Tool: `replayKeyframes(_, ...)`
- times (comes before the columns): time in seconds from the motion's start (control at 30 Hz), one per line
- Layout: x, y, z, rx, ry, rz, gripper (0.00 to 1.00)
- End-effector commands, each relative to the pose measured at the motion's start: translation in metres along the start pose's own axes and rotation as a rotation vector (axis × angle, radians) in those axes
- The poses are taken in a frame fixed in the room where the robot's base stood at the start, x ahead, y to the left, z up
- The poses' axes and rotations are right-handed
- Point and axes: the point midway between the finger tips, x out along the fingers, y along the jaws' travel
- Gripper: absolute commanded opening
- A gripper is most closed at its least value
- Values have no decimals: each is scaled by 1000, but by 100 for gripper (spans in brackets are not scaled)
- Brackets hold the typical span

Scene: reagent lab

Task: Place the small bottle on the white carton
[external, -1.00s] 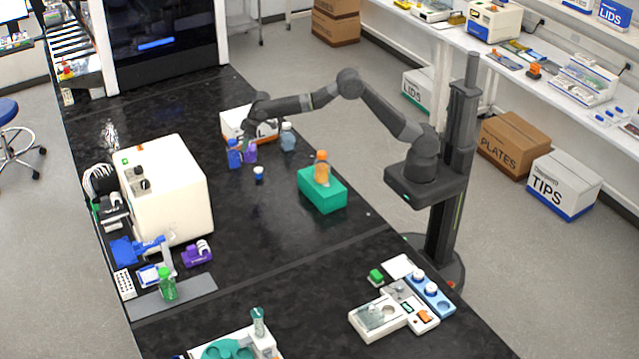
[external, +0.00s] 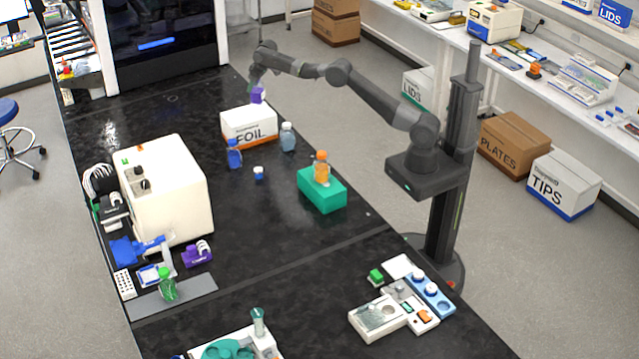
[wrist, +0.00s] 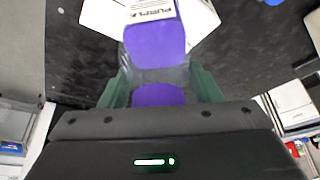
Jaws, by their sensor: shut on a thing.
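The small purple bottle (external: 258,95) is in my gripper (external: 257,85), low over the white carton (external: 249,127) marked FOIL. In the external view the bottle overlaps the carton's back top edge; I cannot tell whether it touches the top. In the wrist view the purple bottle (wrist: 155,43) with its PURPLE label sits between the green fingers of my gripper (wrist: 160,85), which are shut on it. Part of the white carton (wrist: 100,14) shows beyond the bottle.
A dark blue bottle (external: 234,154) and a pale blue bottle (external: 288,137) stand in front of the carton. A small blue and white item (external: 258,173) lies nearer. An orange bottle (external: 321,167) stands on a teal block (external: 323,192). The black bench is clear left of the carton.

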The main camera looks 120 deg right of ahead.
Motion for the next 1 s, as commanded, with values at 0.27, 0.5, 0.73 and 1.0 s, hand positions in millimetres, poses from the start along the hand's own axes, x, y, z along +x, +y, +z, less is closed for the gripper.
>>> replayKeyframes(0.27, 38, -1, 16, -1, 0, 0, 24)
replayKeyframes(0.5, 65, -1, 28, -1, -2, 0, 24)
replayKeyframes(0.73, 76, -1, 31, -1, 2, 0, 24)
replayKeyframes(1.0, 79, -1, 33, -1, 0, 0, 61)
